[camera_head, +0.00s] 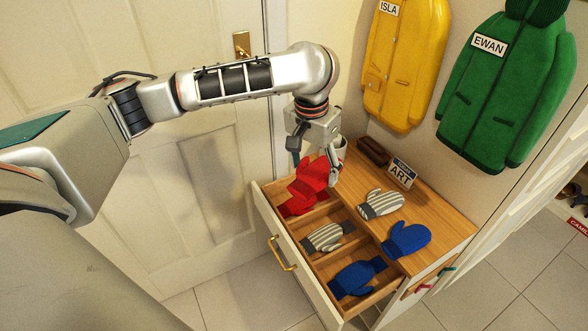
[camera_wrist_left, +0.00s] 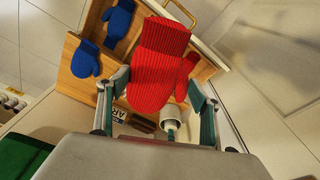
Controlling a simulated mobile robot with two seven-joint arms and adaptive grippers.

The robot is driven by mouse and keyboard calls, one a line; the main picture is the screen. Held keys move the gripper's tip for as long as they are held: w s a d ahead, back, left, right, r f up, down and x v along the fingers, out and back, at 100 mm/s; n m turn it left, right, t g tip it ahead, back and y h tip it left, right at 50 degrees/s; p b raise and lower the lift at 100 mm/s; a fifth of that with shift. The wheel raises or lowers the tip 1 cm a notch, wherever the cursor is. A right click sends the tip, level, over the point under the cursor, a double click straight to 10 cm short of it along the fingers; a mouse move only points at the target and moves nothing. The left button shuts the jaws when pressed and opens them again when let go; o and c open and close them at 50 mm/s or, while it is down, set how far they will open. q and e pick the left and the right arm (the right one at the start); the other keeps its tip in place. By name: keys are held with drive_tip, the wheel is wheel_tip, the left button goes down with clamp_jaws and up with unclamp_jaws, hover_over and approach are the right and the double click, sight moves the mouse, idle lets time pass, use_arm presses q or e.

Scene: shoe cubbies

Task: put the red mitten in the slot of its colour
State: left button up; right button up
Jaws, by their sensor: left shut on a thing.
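My left gripper (camera_head: 315,164) is shut on a red mitten (camera_head: 319,173), which hangs over the far compartment of the open drawer (camera_head: 264,215). In the left wrist view the red mitten (camera_wrist_left: 158,65) fills the space between the fingers and hides much of the drawer. A second red mitten (camera_head: 297,202) shows below it in that far compartment. I cannot tell whether the two touch. A striped mitten (camera_head: 325,238) lies in the middle compartment and a blue mitten (camera_head: 356,279) in the near one. My right gripper is not in view.
On the cabinet top (camera_head: 440,225) lie another striped mitten (camera_head: 381,204) and another blue mitten (camera_head: 407,240). An ART sign (camera_head: 401,173), a brown object (camera_head: 373,152) and a pale cup (camera_head: 341,148) stand behind. Yellow (camera_head: 403,65) and green (camera_head: 505,95) coats hang above.

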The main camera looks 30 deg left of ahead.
use_arm(q)
drive_tip(key=w+a+f+m, duration=0.1)
drive_tip(key=w+a, duration=0.1)
drive_tip(key=w, duration=0.7)
drive_tip(key=w+a+f+m+p, duration=0.1)
drive_tip(key=w+a+f, duration=0.1)
drive_tip(key=a+f, duration=0.3)
drive_tip(key=w+a+f+m+p, duration=0.1)
drive_tip(key=a+f, duration=0.4)
drive_tip(key=f, duration=0.7)
drive_tip(key=shift+w+m, duration=0.5)
drive_tip(key=shift+w, duration=0.1)
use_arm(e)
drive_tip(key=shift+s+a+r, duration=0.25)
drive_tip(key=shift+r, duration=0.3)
use_arm(q)
drive_tip(key=shift+a, duration=0.1)
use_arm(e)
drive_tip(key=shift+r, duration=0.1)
